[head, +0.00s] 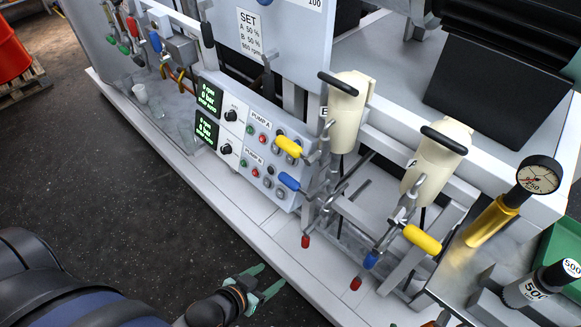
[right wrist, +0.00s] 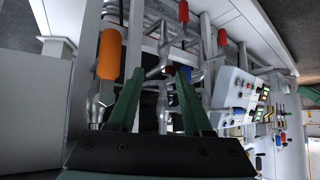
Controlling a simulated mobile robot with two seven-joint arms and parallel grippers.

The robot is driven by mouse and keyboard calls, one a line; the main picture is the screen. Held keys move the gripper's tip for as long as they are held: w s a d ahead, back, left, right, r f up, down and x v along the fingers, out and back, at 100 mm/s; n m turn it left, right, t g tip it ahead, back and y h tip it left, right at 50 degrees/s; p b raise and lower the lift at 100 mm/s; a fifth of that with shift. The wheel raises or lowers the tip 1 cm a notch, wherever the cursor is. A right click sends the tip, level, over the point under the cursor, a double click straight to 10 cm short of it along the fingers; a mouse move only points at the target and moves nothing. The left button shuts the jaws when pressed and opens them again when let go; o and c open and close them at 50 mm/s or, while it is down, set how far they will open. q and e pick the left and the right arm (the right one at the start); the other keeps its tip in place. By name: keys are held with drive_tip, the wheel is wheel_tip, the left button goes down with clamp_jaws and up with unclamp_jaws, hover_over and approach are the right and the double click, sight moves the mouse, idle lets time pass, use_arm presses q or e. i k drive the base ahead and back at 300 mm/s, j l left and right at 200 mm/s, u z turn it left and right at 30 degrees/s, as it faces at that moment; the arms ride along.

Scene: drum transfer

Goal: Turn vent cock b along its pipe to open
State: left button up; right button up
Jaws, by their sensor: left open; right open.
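Two cream vessels stand on the rig in the head view, one marked B (head: 350,112) and one marked A (head: 433,168). Around vessel B's pipework are a yellow handle (head: 288,146), a blue handle (head: 288,181) and a small red handle (head: 305,241); no label shows which is vent cock b. My left gripper (head: 262,281) is open and empty, beside the skid's front edge, apart from the handles. My right gripper (right wrist: 157,78) is open in the right wrist view, with pipes behind its fingers. An orange handle (right wrist: 110,55) hangs left of the fingers, apparently apart from them.
The control panel (head: 247,150) is left of vessel B. Near vessel A are a yellow handle (head: 422,240), a blue handle (head: 371,260) and a red handle (head: 355,283). A gauge (head: 539,175) and bottle (head: 540,284) stand at right. The dark floor (head: 130,210) is clear.

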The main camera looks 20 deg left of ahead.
sight(293, 150)
drive_tip(key=j+z, duration=0.1)
drive_tip(key=z, duration=0.35)
drive_tip(key=j+z, duration=0.1)
drive_tip(key=z, duration=0.35)
drive_tip(key=j+z, duration=0.15)
drive_tip(key=z, duration=0.3)
drive_tip(key=j+z, duration=0.1)
drive_tip(key=z, duration=0.35)
drive_tip(key=k+j+z, duration=0.15)
drive_tip(key=j+z, duration=0.25)
drive_tip(key=k+j+z, duration=0.25)
drive_tip(key=z, duration=0.15)
drive_tip(key=k+j+z, duration=0.35)
drive_tip(key=k+j, duration=0.3)
